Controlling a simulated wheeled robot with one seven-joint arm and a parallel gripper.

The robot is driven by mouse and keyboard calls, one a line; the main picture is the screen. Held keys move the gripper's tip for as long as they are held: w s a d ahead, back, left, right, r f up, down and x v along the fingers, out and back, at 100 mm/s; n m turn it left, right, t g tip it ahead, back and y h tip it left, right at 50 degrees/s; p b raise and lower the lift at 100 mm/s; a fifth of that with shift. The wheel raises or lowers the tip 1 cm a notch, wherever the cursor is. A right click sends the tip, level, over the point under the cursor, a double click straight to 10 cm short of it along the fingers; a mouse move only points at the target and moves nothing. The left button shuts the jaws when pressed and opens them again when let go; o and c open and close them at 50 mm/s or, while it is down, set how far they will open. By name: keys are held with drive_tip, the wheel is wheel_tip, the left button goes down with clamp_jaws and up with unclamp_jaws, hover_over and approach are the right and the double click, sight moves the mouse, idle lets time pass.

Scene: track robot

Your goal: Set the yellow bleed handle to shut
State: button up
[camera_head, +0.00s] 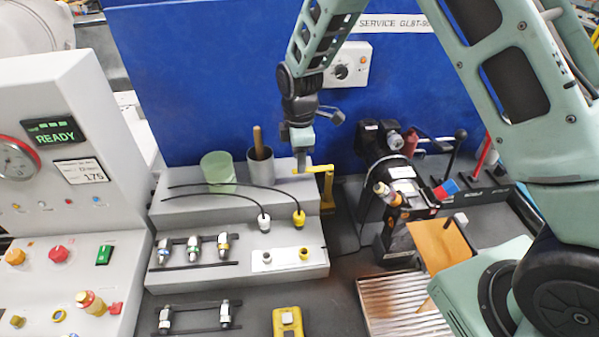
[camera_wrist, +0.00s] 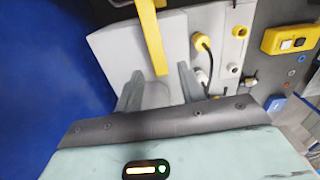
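The yellow bleed handle (camera_head: 328,185) stands at the right end of the grey stepped bench, with its lever pointing left from the top of an upright post. In the wrist view the yellow lever (camera_wrist: 152,40) comes down from the top edge, and its end lies in line with the gap between my fingers. My gripper (camera_head: 302,165) points down at the lever's left end. In the wrist view my gripper (camera_wrist: 160,78) is open with nothing held. I cannot tell whether a finger touches the lever.
A green cup (camera_head: 218,170) and a grey cup (camera_head: 261,168) stand left of my gripper. Hoses with a white plug (camera_head: 263,221) and a yellow plug (camera_head: 299,218) lie in front. A black machine (camera_head: 385,150) stands to the right. A blue panel (camera_head: 200,80) rises behind.

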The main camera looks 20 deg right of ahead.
drive_tip(key=shift+f+b, duration=0.4)
drive_tip(key=shift+f, duration=0.75)
clamp_jaws()
